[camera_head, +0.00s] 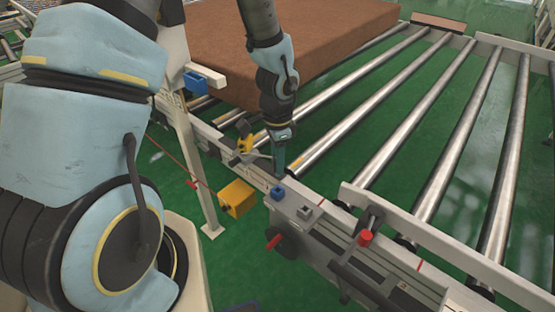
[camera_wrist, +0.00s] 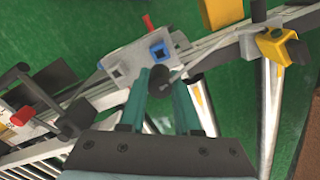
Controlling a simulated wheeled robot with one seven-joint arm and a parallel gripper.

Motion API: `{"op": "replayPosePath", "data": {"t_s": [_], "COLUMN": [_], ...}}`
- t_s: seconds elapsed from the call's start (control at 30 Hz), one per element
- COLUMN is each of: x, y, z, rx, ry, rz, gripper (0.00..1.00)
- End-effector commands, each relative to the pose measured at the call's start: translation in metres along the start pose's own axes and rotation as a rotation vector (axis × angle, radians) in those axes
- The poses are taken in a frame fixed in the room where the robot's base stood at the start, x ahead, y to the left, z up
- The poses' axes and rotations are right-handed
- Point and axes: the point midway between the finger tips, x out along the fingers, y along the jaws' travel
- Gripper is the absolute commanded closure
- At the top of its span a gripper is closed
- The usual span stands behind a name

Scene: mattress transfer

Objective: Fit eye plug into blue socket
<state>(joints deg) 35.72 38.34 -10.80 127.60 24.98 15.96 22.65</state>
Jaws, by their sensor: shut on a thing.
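My gripper (camera_head: 279,163) points down just above the rail's edge, beyond the blue socket (camera_head: 278,193). In the wrist view, my gripper (camera_wrist: 162,84) has its teal fingers shut on a dark, rounded piece, which I take to be the eye plug (camera_wrist: 163,80). The plug is between the fingertips, and its lower part is hard to make out. The blue socket (camera_wrist: 158,51) shows just past the fingertips, apart from the plug in the picture. The gap in height cannot be judged. A grey socket (camera_wrist: 117,72) sits beside the blue one on the same plate.
A yellow box (camera_head: 237,198) hangs beside the rail, and a yellow clamp (camera_head: 244,143) is close left of my gripper. A red-knobbed lever (camera_head: 365,238) stands right of the sockets. Metal rollers (camera_head: 395,120) and a brown mattress (camera_head: 290,40) lie behind.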

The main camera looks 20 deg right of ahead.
Motion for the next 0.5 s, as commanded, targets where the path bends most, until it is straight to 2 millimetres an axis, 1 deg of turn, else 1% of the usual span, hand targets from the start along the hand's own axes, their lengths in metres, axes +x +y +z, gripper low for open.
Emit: {"op": "replayPosePath", "data": {"t_s": [0.03,0.3,0.5], "x": [0.007,0.032,0.047], "y": [0.0,0.0,0.0], "z": [0.0,0.0,0.0], "rx": [0.0,0.001,0.0], "ry": [0.0,-0.001,-0.001], "rz": [0.0,0.001,0.001], "gripper": [1.0,1.0,1.0]}}
